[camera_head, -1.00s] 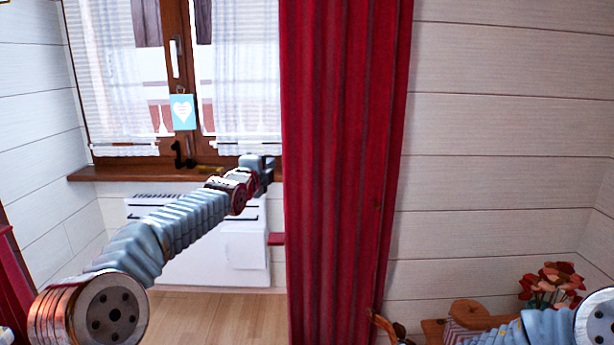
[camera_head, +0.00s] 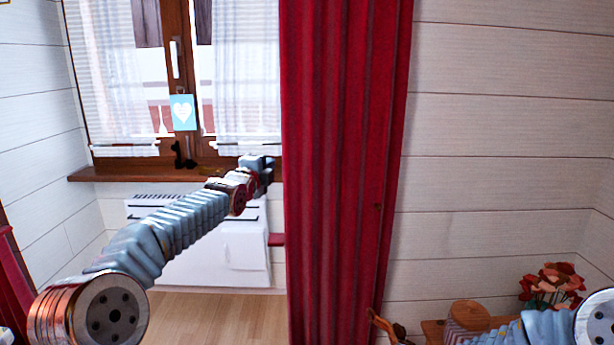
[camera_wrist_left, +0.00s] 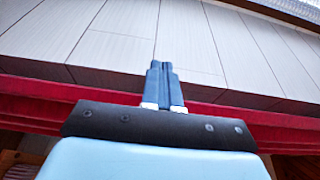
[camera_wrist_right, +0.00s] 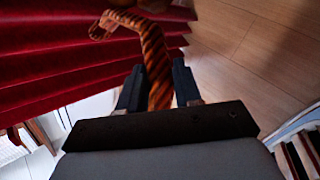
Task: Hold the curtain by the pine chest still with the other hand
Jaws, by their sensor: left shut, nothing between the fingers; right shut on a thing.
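The red curtain (camera_head: 340,170) hangs in long folds at the middle of the head view. My left gripper (camera_head: 268,163) is at the curtain's left edge, shut and empty; in the left wrist view its closed fingers (camera_wrist_left: 165,84) show over a red band of the curtain (camera_wrist_left: 45,98). My right gripper (camera_wrist_right: 158,85) is shut on an orange-and-dark striped stick-like thing (camera_wrist_right: 155,55) with a curled end, close to the curtain folds (camera_wrist_right: 60,45). A brown curled end (camera_head: 384,325) also shows low by the curtain in the head view. A wooden top (camera_head: 434,330), perhaps the pine chest, is partly hidden.
The window sill (camera_head: 120,174) with a dark figure (camera_head: 180,155) and a white heater (camera_head: 210,255) lie to the left. Red flowers (camera_head: 550,283) and a round wooden item (camera_head: 468,313) stand at lower right. The white plank wall right of the curtain is bare.

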